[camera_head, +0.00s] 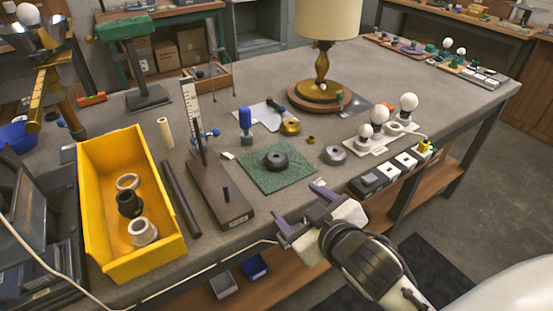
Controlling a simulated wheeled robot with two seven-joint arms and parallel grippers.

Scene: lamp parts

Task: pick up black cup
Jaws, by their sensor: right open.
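A small black cup-like part (130,203) lies in the yellow bin (172,225) at the left of the table, between a pale ring (127,182) and a white collar (142,232). My right gripper (300,212) is open and empty at the table's front edge, well to the right of the bin. Its fingers point toward the table, near the green mat (258,180) and the brown-based height gauge (225,205). A black round part (276,160) with a central hole lies on the green mat. My left gripper is not in view.
A dark rod (181,199) lies between the bin and the gauge. A lamp with a cream shade (328,18) stands at the back. White bulbs on a stand (378,143) and a switch strip (380,176) are at the right.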

